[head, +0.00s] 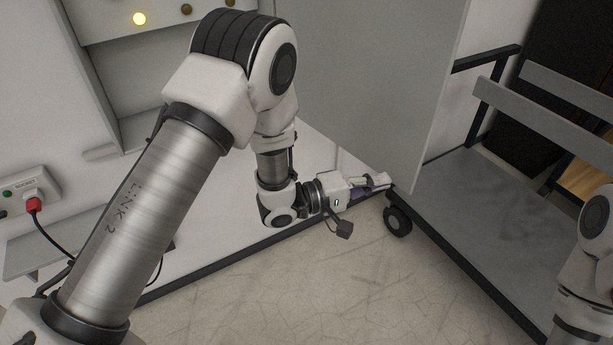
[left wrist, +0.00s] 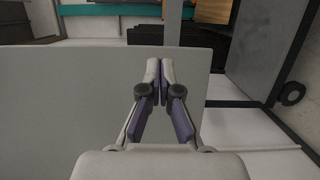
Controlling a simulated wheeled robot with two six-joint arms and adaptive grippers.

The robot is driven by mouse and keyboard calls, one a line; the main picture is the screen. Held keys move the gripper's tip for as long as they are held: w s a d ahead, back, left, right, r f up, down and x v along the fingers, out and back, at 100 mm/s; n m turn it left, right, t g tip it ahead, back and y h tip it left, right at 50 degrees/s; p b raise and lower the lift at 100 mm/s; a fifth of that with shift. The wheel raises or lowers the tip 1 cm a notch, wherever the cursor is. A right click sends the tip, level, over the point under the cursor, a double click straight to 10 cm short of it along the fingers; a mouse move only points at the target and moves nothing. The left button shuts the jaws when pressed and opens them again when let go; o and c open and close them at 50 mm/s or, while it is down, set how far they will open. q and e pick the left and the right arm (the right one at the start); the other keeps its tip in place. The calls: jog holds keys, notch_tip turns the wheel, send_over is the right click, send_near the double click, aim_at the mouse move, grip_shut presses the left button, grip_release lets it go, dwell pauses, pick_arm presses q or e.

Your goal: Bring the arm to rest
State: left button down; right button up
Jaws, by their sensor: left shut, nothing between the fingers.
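My left arm comes in from the left in the head view, bends at the elbow and reaches down. Its gripper (head: 378,182) is near the lower edge of a grey panel (head: 375,70), low over the floor. I cannot tell from the head view whether it touches the panel. In the left wrist view the gripper's two fingers (left wrist: 160,72) are shut together with nothing between them. A part of my right arm shows at the right edge of the head view; its gripper is out of the picture.
A grey cart (head: 455,215) with a black frame and a caster wheel (head: 397,221) stands right of the gripper. A white socket box (head: 30,190) with a red plug (head: 35,203) and black cable is at the left. The pale floor (head: 300,290) in front is clear.

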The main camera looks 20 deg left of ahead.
pick_arm(q)
jog(key=v, duration=1)
jog(key=shift+s+a, duration=0.2)
